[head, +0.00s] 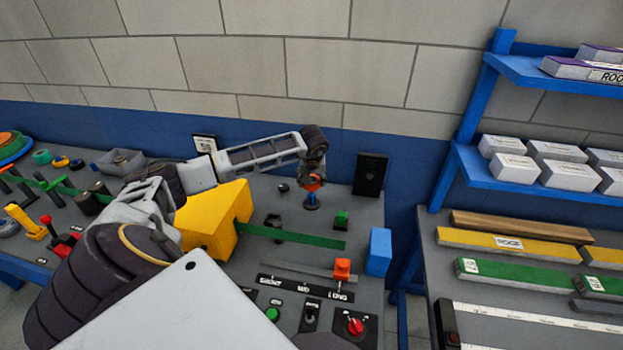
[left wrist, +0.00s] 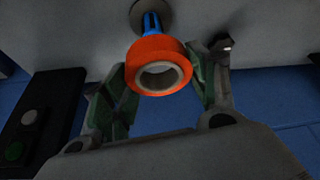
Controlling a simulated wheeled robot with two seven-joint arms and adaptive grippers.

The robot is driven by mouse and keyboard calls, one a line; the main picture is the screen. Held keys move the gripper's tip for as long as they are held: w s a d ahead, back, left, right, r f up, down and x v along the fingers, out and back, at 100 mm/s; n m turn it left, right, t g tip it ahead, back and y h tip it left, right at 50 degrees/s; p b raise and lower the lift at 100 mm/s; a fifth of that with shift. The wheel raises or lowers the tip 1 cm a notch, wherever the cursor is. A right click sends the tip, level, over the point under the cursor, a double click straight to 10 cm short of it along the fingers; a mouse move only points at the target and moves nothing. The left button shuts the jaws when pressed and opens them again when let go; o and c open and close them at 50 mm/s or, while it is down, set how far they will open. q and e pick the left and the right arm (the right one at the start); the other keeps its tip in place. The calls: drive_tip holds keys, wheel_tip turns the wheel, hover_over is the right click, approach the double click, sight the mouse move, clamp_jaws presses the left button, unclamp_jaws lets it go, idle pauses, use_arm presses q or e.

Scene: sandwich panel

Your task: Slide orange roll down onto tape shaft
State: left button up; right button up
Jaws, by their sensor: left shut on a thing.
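The orange roll (left wrist: 158,48) has a pale core and sits between the green-padded fingers of my left gripper (left wrist: 160,88), which is shut on it. In the head view the roll (head: 314,182) shows as a small orange patch under the gripper (head: 313,178). The blue tape shaft (head: 311,199) stands upright on a round base directly below the roll. In the left wrist view the shaft (left wrist: 152,24) shows beyond the roll. I cannot tell whether its tip is inside the core. My right gripper is not in view.
A yellow block (head: 215,218) with a green strip (head: 295,236) stands left of the shaft. A black box (head: 370,174) stands to its right, with a blue block (head: 379,251) nearer. A control panel (head: 305,290) lies in front. A shelf (head: 470,165) is farther right.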

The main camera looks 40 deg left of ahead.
sight(312, 194)
use_arm(q)
drive_tip(key=shift+f+b, duration=0.5)
drive_tip(key=shift+f, duration=0.8)
drive_tip(key=shift+f+b, duration=1.1)
drive_tip(key=shift+f, duration=0.05)
idle(1.0)
drive_tip(key=shift+f+b, duration=1.4)
drive_tip(key=shift+f, duration=0.5)
drive_tip(key=o, duration=1.1)
